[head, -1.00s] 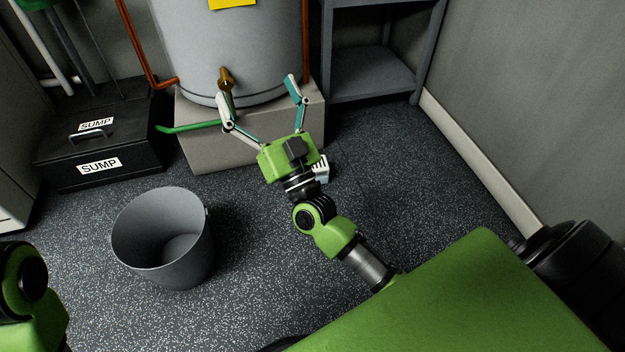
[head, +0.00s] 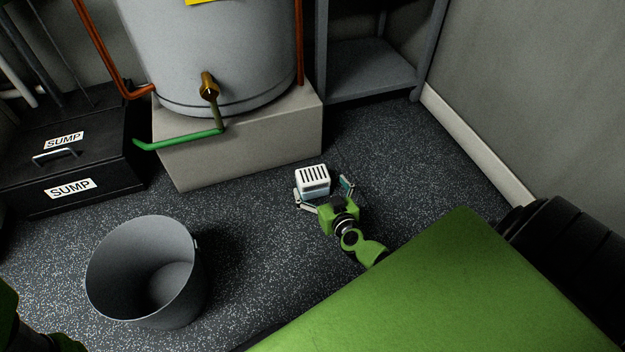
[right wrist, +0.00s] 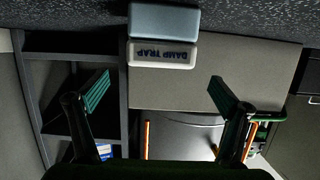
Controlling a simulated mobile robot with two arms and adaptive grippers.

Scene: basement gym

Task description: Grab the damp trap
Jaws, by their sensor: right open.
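The damp trap (head: 313,179) is a small white box with dark slots on top. It stands on the floor in front of the tank's block in the head view. In the right wrist view the damp trap (right wrist: 163,54) shows its upside-down label and a blue-grey part. My right gripper (head: 322,191) is open, low near the floor, on the near side of the trap. In the wrist view the trap lies beyond the spread fingers (right wrist: 160,93), roughly centred between them. My left gripper is not in view; only a bit of my left arm shows at lower left.
A grey bucket (head: 145,272) stands on the floor at left. The grey tank (head: 225,45) sits on a concrete block (head: 255,145), with a brass tap and green hose (head: 175,140). Floor right of the trap is clear.

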